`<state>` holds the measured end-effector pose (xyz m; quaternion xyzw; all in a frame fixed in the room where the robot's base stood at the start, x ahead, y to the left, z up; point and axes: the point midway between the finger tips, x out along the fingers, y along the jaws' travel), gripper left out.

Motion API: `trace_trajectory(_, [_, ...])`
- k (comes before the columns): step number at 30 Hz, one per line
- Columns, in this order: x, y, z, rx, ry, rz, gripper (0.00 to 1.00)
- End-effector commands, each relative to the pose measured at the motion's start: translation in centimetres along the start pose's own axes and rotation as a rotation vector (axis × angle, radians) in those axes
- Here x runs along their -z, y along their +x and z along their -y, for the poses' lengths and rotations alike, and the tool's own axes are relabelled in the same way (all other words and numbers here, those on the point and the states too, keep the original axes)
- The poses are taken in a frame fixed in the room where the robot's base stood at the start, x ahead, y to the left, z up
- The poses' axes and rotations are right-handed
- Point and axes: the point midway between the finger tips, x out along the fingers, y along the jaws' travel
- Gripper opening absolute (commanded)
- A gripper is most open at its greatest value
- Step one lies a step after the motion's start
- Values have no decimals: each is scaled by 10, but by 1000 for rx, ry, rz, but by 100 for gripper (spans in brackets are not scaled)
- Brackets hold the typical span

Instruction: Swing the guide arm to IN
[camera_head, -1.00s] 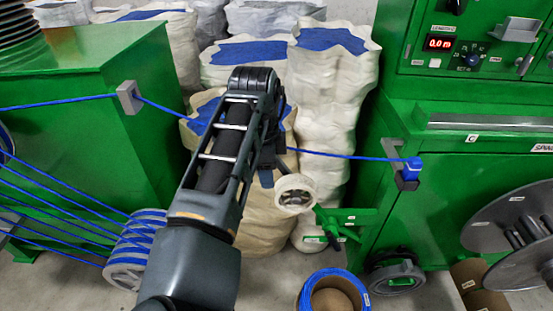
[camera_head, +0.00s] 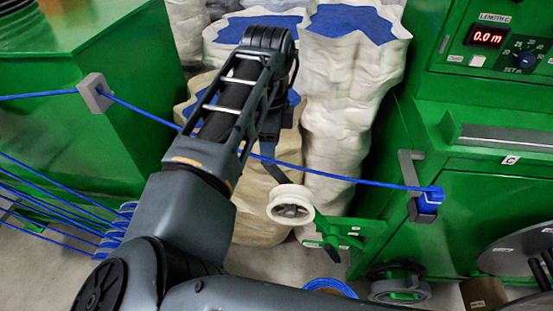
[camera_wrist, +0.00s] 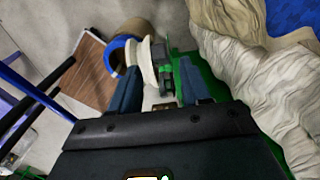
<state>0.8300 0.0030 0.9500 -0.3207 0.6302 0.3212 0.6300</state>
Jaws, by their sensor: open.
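The guide arm appears to be the piece with a white grooved wheel (camera_head: 290,205) and a dark green handle (camera_head: 328,243), mounted at a green labelled bracket (camera_head: 362,232). In the wrist view the white wheel (camera_wrist: 147,62) shows edge-on, between and beyond the fingers, with green parts (camera_wrist: 190,75) right of it. My gripper (camera_wrist: 160,80) is open with nothing visibly held. In the head view it is mostly hidden behind my own arm. I cannot tell whether a finger touches the guide. The IN mark is not readable.
A taut blue cable (camera_head: 340,178) runs above the wheel from a grey guide (camera_head: 94,92) to a blue block (camera_head: 428,201) on the right green machine. Tall pale sacks (camera_head: 345,110) stand behind. A blue-rimmed coil (camera_head: 330,286) lies on the floor below.

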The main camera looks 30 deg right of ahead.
Motion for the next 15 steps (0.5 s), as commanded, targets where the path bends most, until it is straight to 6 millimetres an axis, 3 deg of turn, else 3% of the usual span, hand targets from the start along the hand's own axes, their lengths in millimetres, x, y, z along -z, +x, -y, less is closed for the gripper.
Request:
trace_trajectory(8, [0,22,0,0,0,0,47])
trace_trajectory(15, [0,55,0,-1,0,1,47])
